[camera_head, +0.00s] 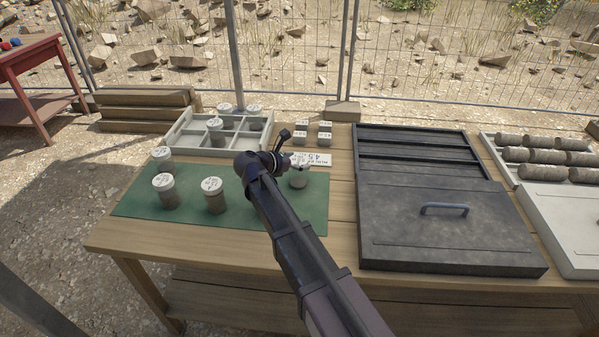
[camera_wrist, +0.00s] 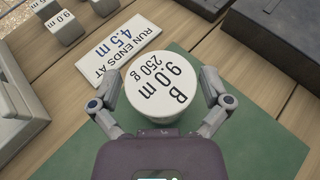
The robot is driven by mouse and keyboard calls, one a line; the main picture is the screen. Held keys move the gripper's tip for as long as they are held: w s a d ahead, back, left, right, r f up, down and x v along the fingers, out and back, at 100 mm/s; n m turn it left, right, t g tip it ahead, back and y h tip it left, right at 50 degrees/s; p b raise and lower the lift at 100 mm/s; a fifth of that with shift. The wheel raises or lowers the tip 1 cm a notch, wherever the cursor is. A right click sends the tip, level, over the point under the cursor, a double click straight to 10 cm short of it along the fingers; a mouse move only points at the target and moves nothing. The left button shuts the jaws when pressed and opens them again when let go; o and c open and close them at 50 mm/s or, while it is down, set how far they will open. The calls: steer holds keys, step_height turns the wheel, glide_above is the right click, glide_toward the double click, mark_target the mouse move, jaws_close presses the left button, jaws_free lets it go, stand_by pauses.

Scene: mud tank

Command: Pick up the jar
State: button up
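A jar with a white lid marked "B 9.0 m 250 g" (camera_wrist: 160,84) stands upright between my gripper's fingers in the wrist view. My gripper (camera_wrist: 159,88) is open, with one finger on each side of the lid and a small gap showing at both sides. In the head view my gripper (camera_head: 283,148) is above the right part of the green mat, and the jar (camera_head: 299,180) is partly hidden beside my arm. Other white-lidded jars stand on the mat's left part: a back one (camera_head: 163,161), a front left one (camera_head: 167,192) and a front middle one (camera_head: 214,197).
A grey compartment tray (camera_head: 180,133) holding several jars stands behind the green mat (camera_head: 140,204). A "RUN ENDS AT 4.5 m" card (camera_wrist: 121,44) lies close to the jar. Small labelled blocks (camera_head: 325,132) stand behind it. A dark lidded box (camera_head: 430,220) is at the right.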

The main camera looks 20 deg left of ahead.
steer(key=c, duration=0.8)
steer(key=shift+c, duration=0.2)
steer(key=shift+r, duration=0.25)
step_height(320, 180, up, 4)
steer(key=p, duration=0.4)
steer(key=shift+f, duration=0.1)
steer(key=s+d+p, duration=0.1)
steer(key=s+d, duration=0.2)
steer(key=s, duration=1.2)
steer(key=shift+s+r, duration=0.35)
steer(key=shift+r, duration=0.05)
steer(key=shift+d, duration=0.1)
